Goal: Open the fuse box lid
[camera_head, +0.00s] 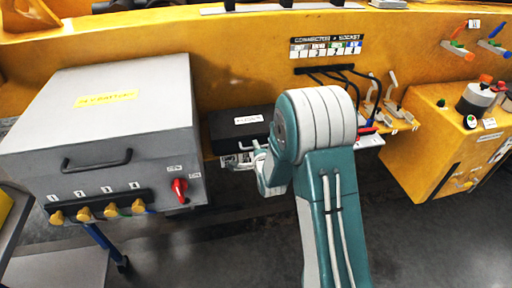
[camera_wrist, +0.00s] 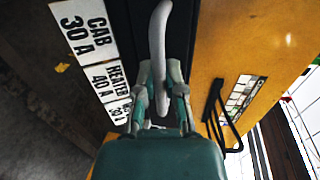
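The fuse box (camera_head: 228,122) is a low black box with a white label on top. It sits against the yellow body in the middle of the head view, and its lid looks shut. In the wrist view its dark surface (camera_wrist: 137,30) lies beside a white fuse label strip (camera_wrist: 88,38). A pale grey curved handle (camera_wrist: 160,35) stands out from it. My gripper (camera_wrist: 160,75) has its fingers close on both sides of this handle and looks shut on it. In the head view my gripper (camera_head: 262,160) is at the box's front right, partly hidden by my arm.
A large grey box (camera_head: 110,125) with a black handle and red switch stands left. Black cables (camera_head: 335,72) and levers (camera_head: 390,95) are on the right of my arm. A yellow cabinet (camera_head: 425,150) stands farther right. Open floor (camera_head: 230,240) lies below.

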